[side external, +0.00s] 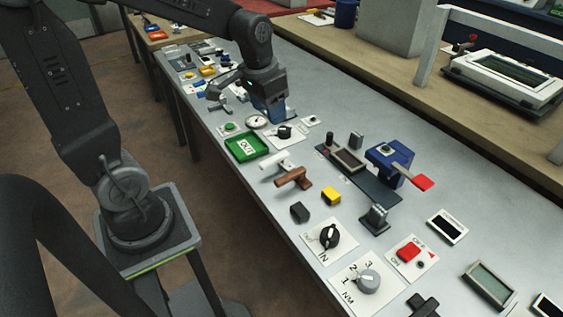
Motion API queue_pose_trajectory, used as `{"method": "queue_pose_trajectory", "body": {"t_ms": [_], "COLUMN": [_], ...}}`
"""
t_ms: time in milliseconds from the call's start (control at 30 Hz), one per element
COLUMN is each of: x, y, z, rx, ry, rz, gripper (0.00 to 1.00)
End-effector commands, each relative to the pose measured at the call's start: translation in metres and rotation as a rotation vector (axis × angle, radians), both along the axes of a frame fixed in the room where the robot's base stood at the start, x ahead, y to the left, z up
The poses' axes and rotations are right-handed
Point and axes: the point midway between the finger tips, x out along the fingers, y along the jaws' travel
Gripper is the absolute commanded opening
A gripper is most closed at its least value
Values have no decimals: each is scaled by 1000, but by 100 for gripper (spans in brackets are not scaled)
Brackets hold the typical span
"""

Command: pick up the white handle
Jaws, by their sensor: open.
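The white handle (273,166) lies on the grey table, just right of the green tray and behind a brown handle (294,178). It looks T-shaped and is clear of my gripper. My gripper (268,108) is above the far part of the table, beyond the green tray and away from the white handle. It is open, and I see nothing held in it. Its fingertips are small and partly hidden by the wrist.
The green tray (247,146) is left of the white handle. A round gauge (256,122) and a black switch panel (284,133) stand behind it. A blue vise-like device (388,155) with a red lever is to the right. Black and yellow blocks (331,196) lie nearer.

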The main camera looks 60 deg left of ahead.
Motion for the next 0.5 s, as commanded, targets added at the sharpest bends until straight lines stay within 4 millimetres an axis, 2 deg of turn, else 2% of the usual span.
{"method": "queue_pose_trajectory", "body": {"t_ms": [33,200,333,500], "x": [11,35,43,46], "y": [13,46,61,67], "z": [-16,-56,-76,-92], "rx": [-8,-29,-42,-48], "ry": [43,131,169,184], "rz": [13,30,35,36], "gripper": [53,53,53,53]}}
